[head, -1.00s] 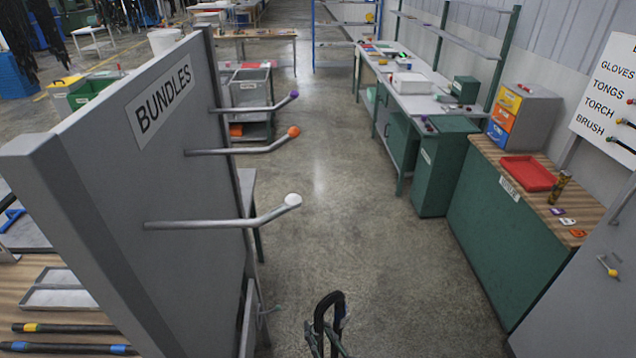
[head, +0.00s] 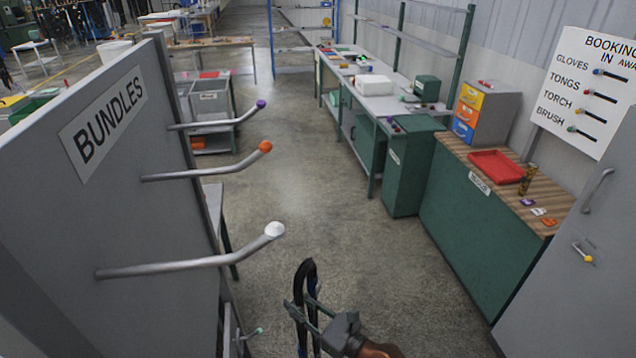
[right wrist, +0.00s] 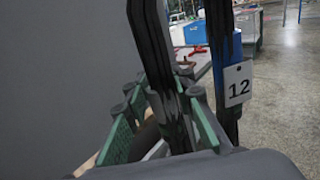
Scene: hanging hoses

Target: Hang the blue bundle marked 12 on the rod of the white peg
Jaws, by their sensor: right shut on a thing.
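The black hose bundle (head: 306,276) hangs from my right gripper (head: 310,312) at the bottom middle of the head view. In the right wrist view my right gripper (right wrist: 165,115) is shut on the bundle, whose blue band (right wrist: 227,48) and tag marked 12 (right wrist: 238,84) show on the right. The white-tipped peg (head: 200,262) is the nearest and lowest of the three long rods on the grey BUNDLES board. Its rod slopes up to the white knob (head: 274,230). The bundle is apart from it, to the right of and below the knob. My left gripper is not in view.
The orange-tipped peg (head: 215,172) and purple-tipped peg (head: 220,119) stick out farther back on the grey board (head: 110,230). A green cabinet (head: 470,210) stands right; the floor between is clear.

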